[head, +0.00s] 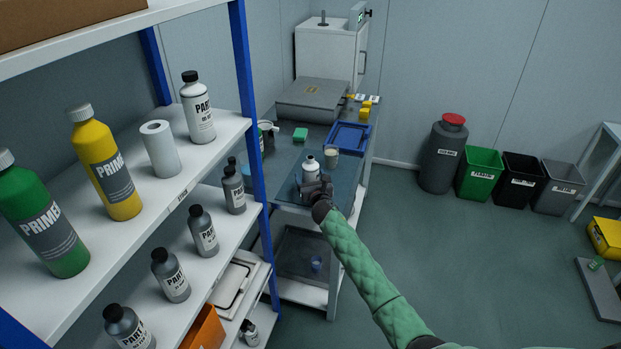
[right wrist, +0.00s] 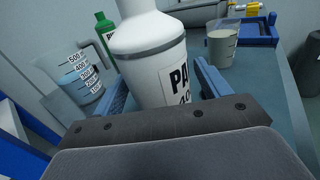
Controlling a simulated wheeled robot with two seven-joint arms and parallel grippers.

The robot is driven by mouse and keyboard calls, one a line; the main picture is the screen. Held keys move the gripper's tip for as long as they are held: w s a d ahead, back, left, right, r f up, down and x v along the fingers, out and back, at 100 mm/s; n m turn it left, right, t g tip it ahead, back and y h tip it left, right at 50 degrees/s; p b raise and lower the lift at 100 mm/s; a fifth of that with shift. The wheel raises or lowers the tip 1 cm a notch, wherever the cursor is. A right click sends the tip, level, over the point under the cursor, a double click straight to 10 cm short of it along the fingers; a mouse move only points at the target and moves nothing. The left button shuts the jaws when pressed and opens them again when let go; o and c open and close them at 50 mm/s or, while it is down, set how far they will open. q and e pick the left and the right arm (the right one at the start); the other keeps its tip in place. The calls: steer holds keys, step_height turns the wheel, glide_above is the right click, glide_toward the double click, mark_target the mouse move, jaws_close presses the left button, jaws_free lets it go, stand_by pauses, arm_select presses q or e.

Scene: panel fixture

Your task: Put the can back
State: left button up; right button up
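A white bottle (head: 310,169) with a dark cap, at the near end of the grey workbench (head: 286,186), is the container at my right gripper (head: 318,186). A similar white bottle (head: 197,108) stands on the upper shelf board (head: 178,190) at left. My left gripper is not in view.
A measuring jug (right wrist: 78,80) stands left of the bottle. A blue shelf post (head: 248,90) rises close by.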

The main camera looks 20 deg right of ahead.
steer(key=shift+r, duration=0.15)
steer(key=s, duration=0.2)
steer(key=shift+s+f, duration=0.2)
steer(key=shift+s, duration=0.2)
steer(key=s+b, duration=0.2)
steer(key=s, duration=0.7)
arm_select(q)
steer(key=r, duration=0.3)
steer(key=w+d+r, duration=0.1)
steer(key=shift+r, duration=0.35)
arm_select(e)
steer(key=s+a+f+m+g, duration=0.3)
steer(key=s+f+m+g, duration=0.2)
steer(key=s+f+m, duration=0.6)
steer(key=s+a+f+m+g+y, duration=0.1)
steer(key=s+a+f+m+g, duration=0.2)
steer(key=s+f, duration=1.8)
steer(key=s+a+f+m+g, duration=0.3)
steer(key=s+f+m+g, duration=0.5)
steer(key=s+f+m, duration=0.8)
steer(key=s+m, duration=0.3)
steer(key=s, duration=0.5)
steer(key=shift+a+f+g+y, duration=0.25)
steer(key=shift+a+g+y, duration=0.05)
steer(key=shift+a, duration=0.1)
